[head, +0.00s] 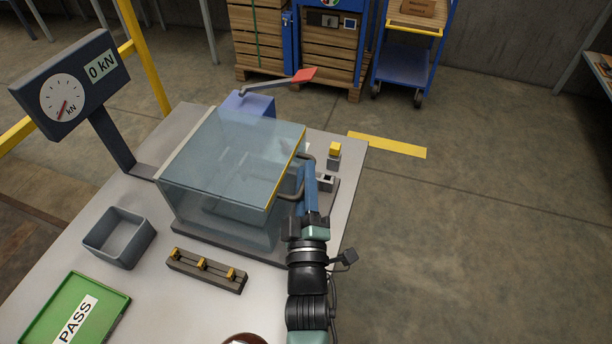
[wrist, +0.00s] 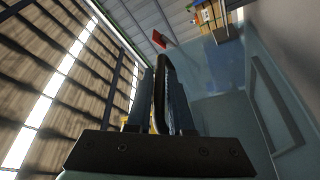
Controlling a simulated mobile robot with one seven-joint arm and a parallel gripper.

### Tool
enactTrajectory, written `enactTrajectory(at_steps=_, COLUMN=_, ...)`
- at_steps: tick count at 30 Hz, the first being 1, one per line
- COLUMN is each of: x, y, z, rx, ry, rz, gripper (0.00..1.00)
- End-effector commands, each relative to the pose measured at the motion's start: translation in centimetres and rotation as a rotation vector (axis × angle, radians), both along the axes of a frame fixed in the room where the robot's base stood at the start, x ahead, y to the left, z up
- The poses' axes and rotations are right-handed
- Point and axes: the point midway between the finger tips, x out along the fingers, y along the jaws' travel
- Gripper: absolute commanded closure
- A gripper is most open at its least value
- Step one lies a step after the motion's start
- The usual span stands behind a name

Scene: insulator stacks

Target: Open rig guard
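The rig guard (head: 232,160) is a clear bluish box with a yellow edge strip, standing down over the rig base on the bench. Its dark bent handle (head: 299,192) is on the right side; it also shows in the wrist view (wrist: 160,85). My gripper (head: 309,172) is at this handle, on the right side of the guard. In the wrist view, the two blue fingers (wrist: 162,100) are close together with the handle bar between them, with no clear gap visible. The fingertips are partly hidden by the handle. The guard looks closed.
A gauge (head: 70,85) reading 0 kN stands at left. A red-tipped lever (head: 280,82) is behind the guard. A grey bin (head: 119,238), a slotted rack (head: 206,270) and a green PASS tray (head: 75,310) lie in front. Open floor is at right.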

Motion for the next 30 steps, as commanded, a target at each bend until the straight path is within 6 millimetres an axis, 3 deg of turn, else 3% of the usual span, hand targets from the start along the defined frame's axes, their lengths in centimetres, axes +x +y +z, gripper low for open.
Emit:
enactTrajectory(at_steps=3, x=-0.02, y=-0.01, z=0.00, rx=0.000, ry=0.000, rz=0.000, gripper=1.00)
enactTrajectory(at_steps=30, x=-0.03, y=-0.01, z=-0.03, rx=0.000, ry=0.000, rz=0.000, gripper=1.00)
